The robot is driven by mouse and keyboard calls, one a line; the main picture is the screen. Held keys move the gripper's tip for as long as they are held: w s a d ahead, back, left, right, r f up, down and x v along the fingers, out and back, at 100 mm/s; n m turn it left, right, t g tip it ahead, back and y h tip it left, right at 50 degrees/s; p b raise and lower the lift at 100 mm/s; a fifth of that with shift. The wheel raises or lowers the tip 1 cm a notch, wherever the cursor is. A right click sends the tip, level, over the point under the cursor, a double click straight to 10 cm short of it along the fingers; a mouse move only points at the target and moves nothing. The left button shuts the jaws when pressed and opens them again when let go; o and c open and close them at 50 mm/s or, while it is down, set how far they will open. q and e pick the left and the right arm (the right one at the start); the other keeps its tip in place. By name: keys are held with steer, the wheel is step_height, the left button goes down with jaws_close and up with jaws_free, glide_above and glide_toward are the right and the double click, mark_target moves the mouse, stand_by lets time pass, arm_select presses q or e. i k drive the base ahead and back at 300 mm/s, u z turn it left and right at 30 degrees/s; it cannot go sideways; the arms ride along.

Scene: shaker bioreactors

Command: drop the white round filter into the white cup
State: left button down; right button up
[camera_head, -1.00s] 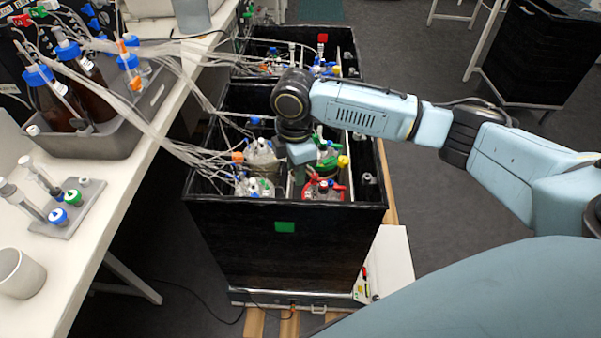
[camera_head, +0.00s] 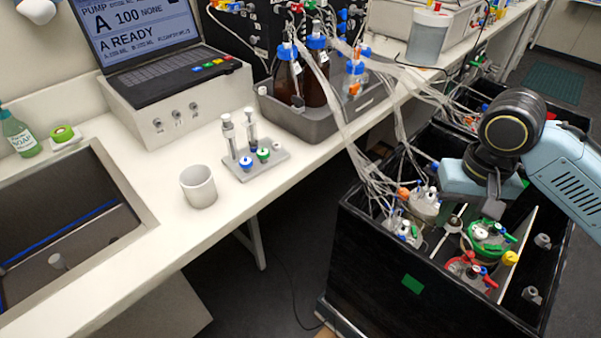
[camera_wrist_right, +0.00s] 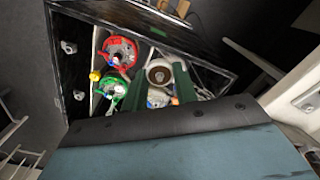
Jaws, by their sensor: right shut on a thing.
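The white cup (camera_head: 198,188) stands upright on the white bench in the head view. Its inside looks empty from here. My right gripper (camera_head: 473,207) is over the black box, above the capped vessels, well to the right of the cup. In the right wrist view, the white round filter (camera_wrist_right: 160,64), a pale ring with a brown centre, shows between the two dark green fingers of the right gripper (camera_wrist_right: 157,92), which are shut on it. In the head view the filter (camera_head: 454,223) is small, just below the fingers. My left gripper is not in view.
A grey rack (camera_head: 256,162) with syringes and coloured caps stands right of the cup, and a grey tray (camera_head: 310,122) with brown bottles stands behind. A sink (camera_head: 70,215) opens at the left. Tubes hang between the bench and the black box (camera_head: 420,275). The floor gap lies between them.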

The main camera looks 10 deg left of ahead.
mark_target(201, 200)
steer(key=u, duration=2.7)
steer(key=k, duration=0.7)
steer(key=z, duration=0.95)
steer(key=i, duration=0.5)
steer(key=u, duration=0.05)
